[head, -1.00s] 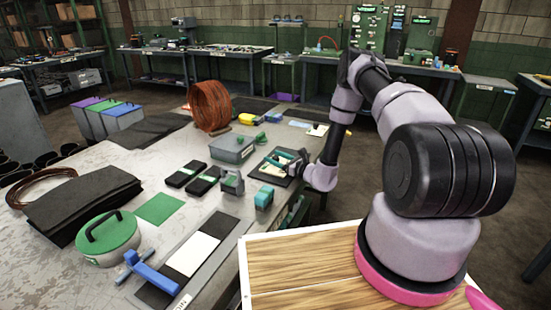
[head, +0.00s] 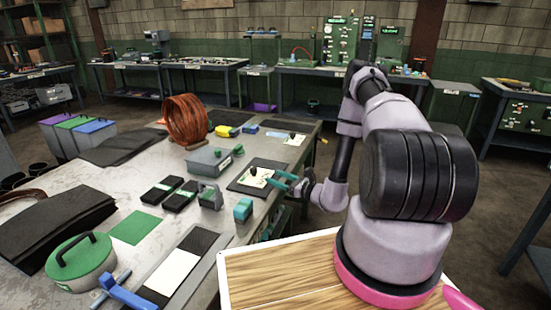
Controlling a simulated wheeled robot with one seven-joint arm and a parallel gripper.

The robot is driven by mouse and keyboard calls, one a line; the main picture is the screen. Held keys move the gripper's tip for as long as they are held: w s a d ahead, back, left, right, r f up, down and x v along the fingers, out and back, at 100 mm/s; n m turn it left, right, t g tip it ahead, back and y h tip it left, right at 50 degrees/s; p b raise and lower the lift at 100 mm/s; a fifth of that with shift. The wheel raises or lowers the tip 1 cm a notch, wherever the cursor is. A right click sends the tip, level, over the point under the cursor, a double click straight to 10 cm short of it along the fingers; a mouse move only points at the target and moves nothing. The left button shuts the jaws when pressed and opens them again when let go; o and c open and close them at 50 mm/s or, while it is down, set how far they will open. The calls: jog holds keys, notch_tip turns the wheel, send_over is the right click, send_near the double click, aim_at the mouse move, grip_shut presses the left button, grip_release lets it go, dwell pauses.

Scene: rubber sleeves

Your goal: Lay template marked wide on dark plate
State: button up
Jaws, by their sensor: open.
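A cream template (head: 262,181) with a black knob lies flat on the dark plate (head: 240,187) near the table's right edge. Any marking on it is too small to read. Another pale template (head: 297,140) with a dark knob lies farther back, near the far right corner of the table. My gripper (head: 276,180) has teal fingers. It is open and empty, just right of the template on the dark plate, with its fingers pointing left toward the knob.
A grey bin (head: 210,161) stands behind and left of the plate. Black blocks (head: 180,195), a grey block (head: 210,197) and a teal block (head: 243,209) stand nearby. A copper coil (head: 186,118) stands behind. Bare table shows around the green sheet (head: 131,228).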

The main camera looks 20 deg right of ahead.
jog(key=s+a+r+n+g+y, duration=0.1)
jog(key=s+a+r+n+g, duration=0.3)
jog(key=r, duration=0.5)
jog(key=s+a+r+n+g+y, duration=0.1)
jog(key=s+a+r+n+g, duration=0.1)
jog(key=r+n+g, duration=0.6)
jog(key=s+a+r+n+g+y, duration=0.1)
jog(key=s+a+r+n, duration=0.2)
jog(key=r, duration=0.8)
jog(key=s+d+r+n+t+h, duration=0.3)
jog(key=s+d+r+n+h, duration=0.1)
jog(key=s+r, duration=0.5)
jog(key=s+d+r+n+t+h, duration=0.3)
jog(key=s+d+r+n+h, duration=0.2)
jog(key=s+r+h, duration=0.3)
notch_tip(320, 180, up, 2)
jog(key=s+d, duration=0.1)
jog(key=s, duration=0.1)
jog(key=shift+s+r, duration=0.15)
jog(key=shift+s, duration=0.2)
